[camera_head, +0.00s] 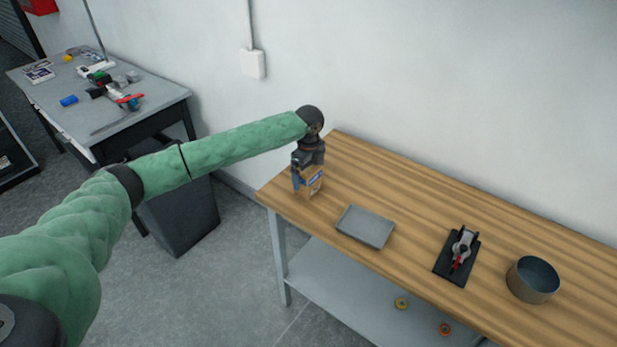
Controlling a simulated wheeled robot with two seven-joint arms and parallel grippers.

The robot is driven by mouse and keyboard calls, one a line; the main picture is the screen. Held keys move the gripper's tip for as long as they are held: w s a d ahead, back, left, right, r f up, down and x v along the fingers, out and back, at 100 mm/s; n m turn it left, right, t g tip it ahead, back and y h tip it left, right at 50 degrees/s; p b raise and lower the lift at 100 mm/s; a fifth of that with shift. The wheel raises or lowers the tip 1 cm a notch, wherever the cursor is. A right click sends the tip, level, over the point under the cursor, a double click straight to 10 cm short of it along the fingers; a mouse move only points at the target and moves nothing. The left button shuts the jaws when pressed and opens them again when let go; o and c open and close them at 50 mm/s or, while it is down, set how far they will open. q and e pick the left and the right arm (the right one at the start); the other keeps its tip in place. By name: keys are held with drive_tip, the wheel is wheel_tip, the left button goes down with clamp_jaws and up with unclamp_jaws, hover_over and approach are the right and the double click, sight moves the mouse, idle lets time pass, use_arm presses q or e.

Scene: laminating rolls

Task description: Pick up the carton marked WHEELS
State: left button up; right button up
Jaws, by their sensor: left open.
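A small brown carton with a blue and white label (315,183) stands on the wooden table near its far left corner. It is too small to read any marking on it. My left gripper (307,185) reaches down over the carton from above. Its jaws are open around or close beside the carton; I cannot tell whether they touch it. The gripper hides the carton's top and part of its left side. My right gripper is not in view.
On the wooden table (430,205) are a grey tray (365,227), a black clamp fixture (458,256) and a round metal container (533,279). Two rings lie on the lower shelf (340,290). A cluttered workbench (150,109) and a dark bin (182,218) stand left. A wall closes the back.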

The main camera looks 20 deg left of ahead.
use_arm(q)
drive_tip(key=shift+f, duration=0.3)
drive_tip(key=c, duration=1.2)
drive_tip(key=shift+r, duration=0.1)
drive_tip(key=shift+c, duration=0.2)
